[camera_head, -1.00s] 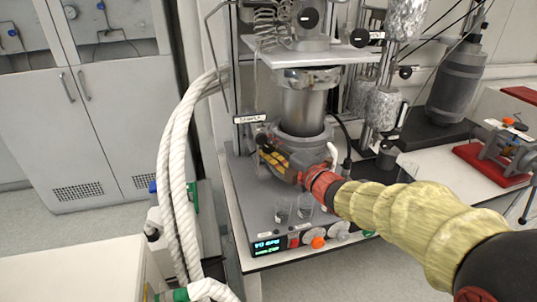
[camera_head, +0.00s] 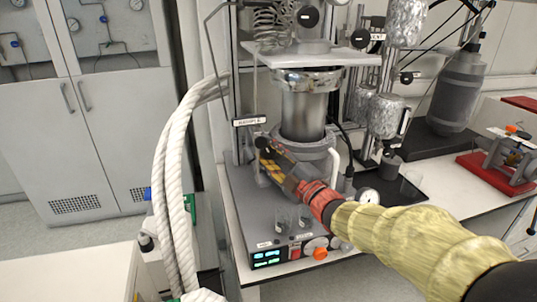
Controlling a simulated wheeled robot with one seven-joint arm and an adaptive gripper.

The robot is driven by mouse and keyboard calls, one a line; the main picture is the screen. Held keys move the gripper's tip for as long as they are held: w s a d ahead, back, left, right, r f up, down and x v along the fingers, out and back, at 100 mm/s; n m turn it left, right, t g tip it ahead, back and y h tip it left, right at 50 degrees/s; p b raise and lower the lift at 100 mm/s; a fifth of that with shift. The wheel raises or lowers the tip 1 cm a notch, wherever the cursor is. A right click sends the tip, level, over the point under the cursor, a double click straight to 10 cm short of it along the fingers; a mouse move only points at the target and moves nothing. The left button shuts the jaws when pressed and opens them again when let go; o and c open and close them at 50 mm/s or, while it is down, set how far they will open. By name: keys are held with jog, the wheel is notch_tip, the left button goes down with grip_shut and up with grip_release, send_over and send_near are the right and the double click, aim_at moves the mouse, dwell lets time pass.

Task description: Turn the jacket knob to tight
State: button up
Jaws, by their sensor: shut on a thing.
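The pressure reactor (camera_head: 305,112) is a steel vessel with a grey collar, standing upright on a grey base unit (camera_head: 242,200). My gripper (camera_head: 265,150) reaches in from the lower right, in front of the collar, with its fingertips at the vessel's left side. It is shut on a small dark knob (camera_head: 261,142), which I take to be the jacket knob. The fingers cover most of it, so its turned position cannot be read.
A SAMPLE label (camera_head: 250,122) is just above the fingertips. Thick white hoses (camera_head: 173,195) run down at the left. A red-based device (camera_head: 497,168) is at the right.

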jog(key=shift+f, duration=0.15)
jog(key=o, duration=0.9)
jog(key=v, duration=1.2)
